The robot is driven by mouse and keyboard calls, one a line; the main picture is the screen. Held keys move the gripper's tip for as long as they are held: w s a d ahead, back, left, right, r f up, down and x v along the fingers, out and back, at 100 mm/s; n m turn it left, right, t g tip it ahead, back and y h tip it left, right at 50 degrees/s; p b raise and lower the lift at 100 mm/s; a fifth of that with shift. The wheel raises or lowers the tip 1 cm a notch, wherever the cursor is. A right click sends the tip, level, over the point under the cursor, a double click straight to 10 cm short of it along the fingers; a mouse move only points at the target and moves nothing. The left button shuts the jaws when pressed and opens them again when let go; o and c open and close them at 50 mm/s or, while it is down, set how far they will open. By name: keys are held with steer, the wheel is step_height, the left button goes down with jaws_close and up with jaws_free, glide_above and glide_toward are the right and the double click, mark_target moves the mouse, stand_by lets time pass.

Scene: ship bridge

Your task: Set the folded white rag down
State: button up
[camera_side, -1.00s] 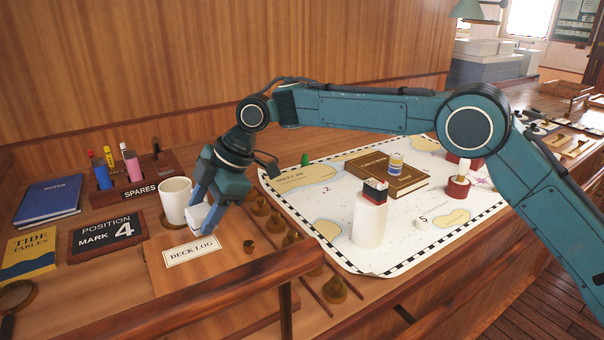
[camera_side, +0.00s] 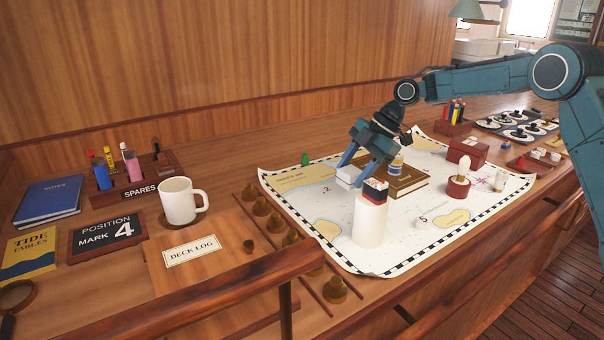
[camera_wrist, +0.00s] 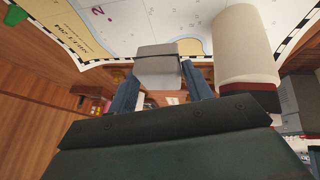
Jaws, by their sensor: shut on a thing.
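My gripper is shut on the rag and points downward. In the wrist view the rag (camera_wrist: 157,62) shows as a pale grey block between the two blue fingers (camera_wrist: 160,88). I cannot tell whether the rag touches the chart (camera_side: 310,207) or hangs just above it.
The chart's left part is mostly clear.

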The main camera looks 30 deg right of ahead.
steer(key=s+d, duration=0.7)
steer(key=d, duration=0.5)
steer(key=shift+s, duration=0.15)
steer(key=shift+m, duration=0.3)
steer(key=s+d, duration=0.2)
steer(key=s, duration=0.1)
steer(key=s+d, duration=0.5)
steer(key=s, duration=0.1)
steer(key=shift+d+r, duration=0.15)
steer(key=shift+d, duration=0.1)
steer(key=shift+f, duration=4.05)
steer(key=shift+f, duration=0.1)
steer(key=o, duration=1)
steer(key=shift+c, duration=0.2)
steer(key=v, duration=1.2)
steer(key=shift+a, duration=0.15)
